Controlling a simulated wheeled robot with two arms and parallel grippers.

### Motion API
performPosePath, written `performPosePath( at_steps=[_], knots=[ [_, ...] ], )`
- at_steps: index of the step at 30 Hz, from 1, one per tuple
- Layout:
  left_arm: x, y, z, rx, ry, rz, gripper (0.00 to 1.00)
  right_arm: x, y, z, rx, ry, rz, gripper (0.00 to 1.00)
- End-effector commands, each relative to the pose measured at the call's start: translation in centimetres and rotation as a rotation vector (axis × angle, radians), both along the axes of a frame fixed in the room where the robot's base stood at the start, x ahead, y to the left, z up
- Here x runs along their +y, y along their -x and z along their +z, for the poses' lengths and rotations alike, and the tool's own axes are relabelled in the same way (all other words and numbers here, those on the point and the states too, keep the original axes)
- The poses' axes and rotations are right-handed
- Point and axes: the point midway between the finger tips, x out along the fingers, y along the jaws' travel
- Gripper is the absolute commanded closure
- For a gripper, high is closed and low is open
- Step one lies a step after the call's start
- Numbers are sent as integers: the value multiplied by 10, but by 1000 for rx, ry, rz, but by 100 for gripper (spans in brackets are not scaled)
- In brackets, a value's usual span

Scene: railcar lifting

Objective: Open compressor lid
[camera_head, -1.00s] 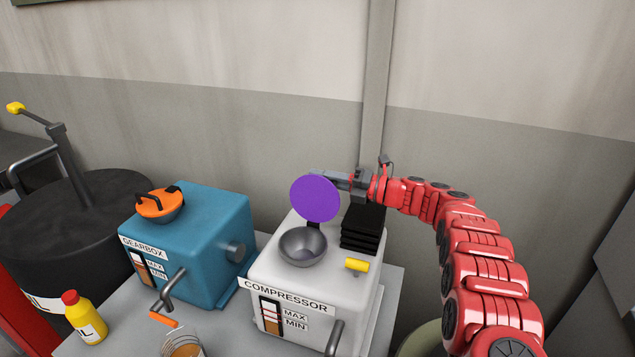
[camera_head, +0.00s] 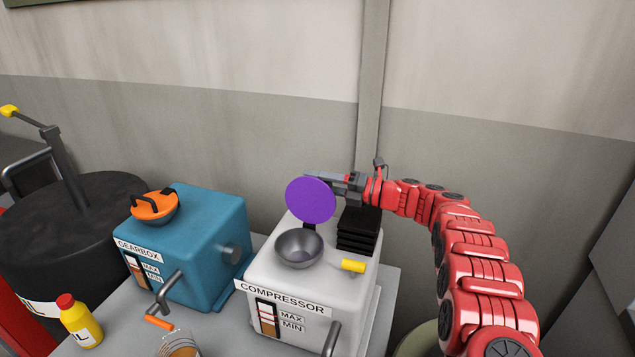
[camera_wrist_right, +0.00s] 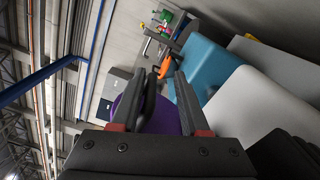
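The white compressor (camera_head: 290,292) stands on the grey table with a round metal bowl-shaped opening (camera_head: 299,249) on top. Its purple disc lid (camera_head: 310,201) stands upright behind the opening, so the compressor is open. My right gripper (camera_head: 314,177) reaches in from the right, behind the lid's upper edge. In the right wrist view my right gripper (camera_wrist_right: 166,78) has its fingers apart, with the purple lid (camera_wrist_right: 165,117) and a dark handle-like part (camera_wrist_right: 149,96) close to the left finger. I cannot tell whether they touch. My left gripper is not in view.
A blue gearbox (camera_head: 195,245) with an orange lid (camera_head: 154,205) stands left of the compressor. A yellow oil bottle (camera_head: 80,324) stands at the front left. A black ribbed block (camera_head: 358,230) and a yellow handle (camera_head: 353,266) are on the compressor. A wall is close behind.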

Motion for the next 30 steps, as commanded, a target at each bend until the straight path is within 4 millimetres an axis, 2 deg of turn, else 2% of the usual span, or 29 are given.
performPosePath(
  at_steps=[4,8,21,25,30],
  knots=[
    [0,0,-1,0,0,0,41,-5,1,1,-2,1,-2,55],
    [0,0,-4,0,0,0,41,-20,6,1,-1,-1,-4,55],
    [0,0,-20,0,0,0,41,-124,50,-2,0,-1,-5,55],
    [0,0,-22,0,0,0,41,-145,59,-1,-1,1,-2,55],
    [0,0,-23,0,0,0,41,-159,65,0,-1,1,0,55]
  ],
)
